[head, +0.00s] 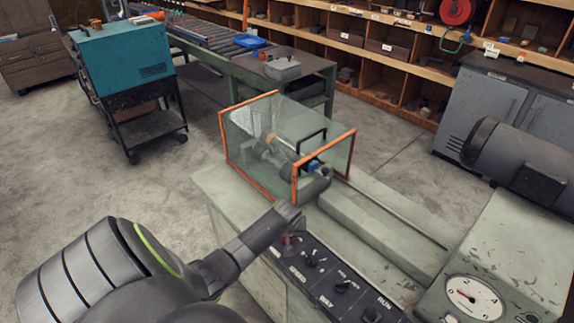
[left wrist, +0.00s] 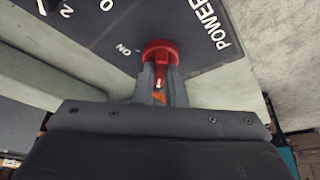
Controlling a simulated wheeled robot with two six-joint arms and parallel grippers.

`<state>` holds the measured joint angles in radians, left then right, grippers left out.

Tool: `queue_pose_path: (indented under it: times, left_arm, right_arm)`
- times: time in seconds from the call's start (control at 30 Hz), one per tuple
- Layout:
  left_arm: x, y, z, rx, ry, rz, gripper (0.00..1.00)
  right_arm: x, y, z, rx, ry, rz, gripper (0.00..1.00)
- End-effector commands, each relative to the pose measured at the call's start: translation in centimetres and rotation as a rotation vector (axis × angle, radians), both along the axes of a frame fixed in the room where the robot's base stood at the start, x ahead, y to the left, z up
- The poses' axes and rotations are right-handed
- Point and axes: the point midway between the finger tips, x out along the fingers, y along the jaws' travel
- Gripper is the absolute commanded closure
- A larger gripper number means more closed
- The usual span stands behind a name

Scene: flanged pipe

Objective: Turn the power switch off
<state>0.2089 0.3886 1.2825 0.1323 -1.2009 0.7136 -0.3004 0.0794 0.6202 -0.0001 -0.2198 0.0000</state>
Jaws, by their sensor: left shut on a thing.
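The power switch is a red round knob on the dark control panel. In the left wrist view the red knob (left wrist: 160,50) sits between "POWER" lettering and an "ON" mark, with the fingers around its near part. In the head view only a bit of the red knob (head: 288,239) shows beside the fingers. My left gripper (left wrist: 161,75) is shut on the knob; it also shows in the head view (head: 289,217). Its fingers hide part of the knob, and I cannot tell which mark the knob points at. My right gripper is in neither view.
More black knobs (head: 312,259) line the dark panel (head: 322,279) to the right. A clear guard box with orange edges (head: 258,150) stands behind the panel, close to my left gripper. A dial gauge (head: 472,298) and a grey motor (head: 520,160) are at the right.

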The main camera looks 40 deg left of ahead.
Motion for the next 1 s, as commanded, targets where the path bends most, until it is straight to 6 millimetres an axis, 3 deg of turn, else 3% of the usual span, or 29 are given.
queue_pose_path:
  times: [0.07,0.1,0.27,0.67,1.0]
  left_arm:
    - [0.0,0.0,0.0,-0.001,-0.001,0.002,1.00]
    - [0.0,0.0,0.0,-0.001,-0.001,0.002,0.88]
    - [0.0,0.0,0.0,0.000,0.000,0.001,0.67]
    - [-0.1,-0.1,0.4,0.000,-0.001,0.000,0.67]
    - [-1.3,-1.1,4.4,0.001,-0.003,-0.001,0.67]
  right_arm:
    - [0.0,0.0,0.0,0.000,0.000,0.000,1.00]
    - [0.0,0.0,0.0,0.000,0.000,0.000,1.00]
    - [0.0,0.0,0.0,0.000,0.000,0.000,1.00]
    - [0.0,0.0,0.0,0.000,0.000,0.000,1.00]
    - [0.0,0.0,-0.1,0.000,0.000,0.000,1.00]
